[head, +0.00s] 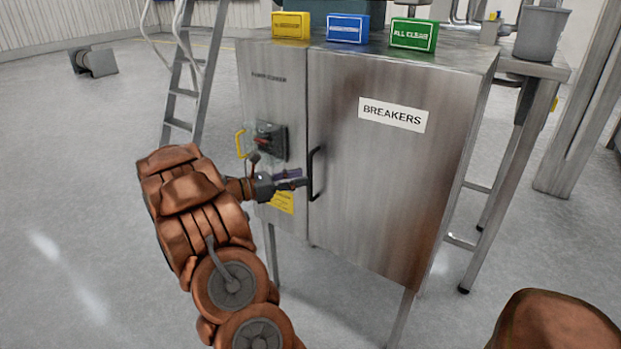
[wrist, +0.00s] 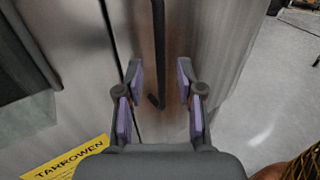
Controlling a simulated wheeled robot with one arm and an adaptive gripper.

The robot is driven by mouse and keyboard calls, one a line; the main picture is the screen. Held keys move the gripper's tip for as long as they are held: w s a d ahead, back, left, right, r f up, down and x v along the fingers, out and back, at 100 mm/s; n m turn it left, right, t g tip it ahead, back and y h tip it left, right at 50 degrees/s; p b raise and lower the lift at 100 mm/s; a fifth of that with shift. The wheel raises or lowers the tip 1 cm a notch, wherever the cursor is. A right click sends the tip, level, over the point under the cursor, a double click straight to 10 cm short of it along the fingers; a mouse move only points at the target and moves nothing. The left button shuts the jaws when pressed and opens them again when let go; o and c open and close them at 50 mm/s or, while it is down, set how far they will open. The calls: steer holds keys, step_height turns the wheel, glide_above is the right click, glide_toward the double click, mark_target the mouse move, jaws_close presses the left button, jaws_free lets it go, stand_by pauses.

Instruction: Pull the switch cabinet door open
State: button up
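The switch cabinet door (head: 385,185) is a brushed metal panel with a white BREAKERS label (head: 393,114). It looks shut, flush with the cabinet's left panel. A black vertical bar handle (head: 315,172) is on the door's left edge. My gripper (head: 302,178) is at the handle's lower half, coming from the left. In the wrist view the handle (wrist: 157,45) runs down between the two purple-padded fingers of my gripper (wrist: 159,75), which are apart with a gap on both sides. The head view does not show clearly whether a finger touches the handle.
Left of the door are a dark rotary switch (head: 271,141), a yellow handle (head: 240,144) and a yellow label (head: 281,202). Yellow, blue and green (head: 414,34) boxes stand on top. A ladder (head: 190,75) stands behind left, a table with a bucket (head: 541,33) at right.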

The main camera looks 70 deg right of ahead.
mark_target(310, 198)
steer(key=shift+x, duration=2.1)
jaws_close()
